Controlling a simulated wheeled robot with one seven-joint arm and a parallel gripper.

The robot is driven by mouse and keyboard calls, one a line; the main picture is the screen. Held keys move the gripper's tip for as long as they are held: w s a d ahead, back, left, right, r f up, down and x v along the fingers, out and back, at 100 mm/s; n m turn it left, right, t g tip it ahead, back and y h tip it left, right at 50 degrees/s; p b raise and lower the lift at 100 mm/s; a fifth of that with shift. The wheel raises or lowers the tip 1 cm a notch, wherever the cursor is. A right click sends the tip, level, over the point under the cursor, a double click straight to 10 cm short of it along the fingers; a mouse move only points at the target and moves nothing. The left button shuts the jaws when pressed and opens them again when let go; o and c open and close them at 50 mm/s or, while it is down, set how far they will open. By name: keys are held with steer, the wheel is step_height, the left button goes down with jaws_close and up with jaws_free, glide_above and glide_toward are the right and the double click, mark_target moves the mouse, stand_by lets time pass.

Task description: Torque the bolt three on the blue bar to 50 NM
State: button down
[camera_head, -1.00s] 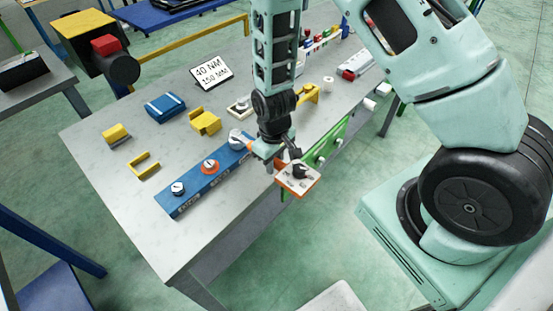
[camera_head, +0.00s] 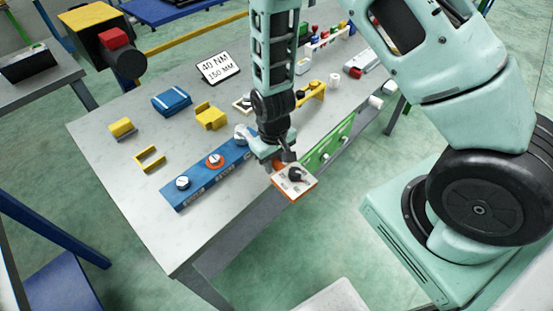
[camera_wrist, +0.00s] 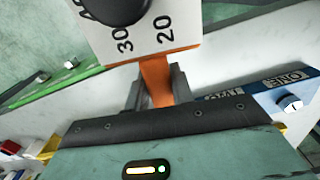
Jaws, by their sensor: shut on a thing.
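The blue bar (camera_head: 200,187) lies along the front edge of the grey table, with white-topped bolts on it. The near-end bolt (camera_head: 182,183) is white. The middle bolt (camera_head: 214,160) has an orange ring. My gripper (camera_head: 281,160) is shut on an orange tool with a white dial plate (camera_head: 295,182) and a black knob, held beside the bar's far end. In the wrist view my fingers (camera_wrist: 158,88) grip the tool's orange part (camera_wrist: 155,78); the dial reads 20 and 30. The bar there shows ONE and TWO labels (camera_wrist: 287,82).
A green bar (camera_head: 328,145) continues along the table edge past the tool. A sign (camera_head: 218,67) reads 40 NM, 150 MM. Yellow blocks (camera_head: 211,117), a blue block (camera_head: 171,102) and a yellow bracket (camera_head: 149,160) stand on the table.

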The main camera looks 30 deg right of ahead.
steer(key=shift+a, duration=0.35)
steer(key=shift+m, duration=0.3)
steer(key=shift+s+a+m+p, duration=0.1)
steer(key=shift+a+m+p, duration=0.25)
steer(key=shift+a+m, duration=0.65)
steer(key=shift+a, duration=0.2)
steer(key=shift+a, duration=0.1)
steer(key=shift+a+m+p, duration=0.4)
steer(key=shift+a+m, duration=0.4)
steer(key=shift+a, duration=0.3)
steer(key=shift+a, duration=0.15)
steer(key=shift+w+a+m, duration=0.25)
steer(key=shift+a+m, duration=0.1)
steer(key=shift+m, duration=0.05)
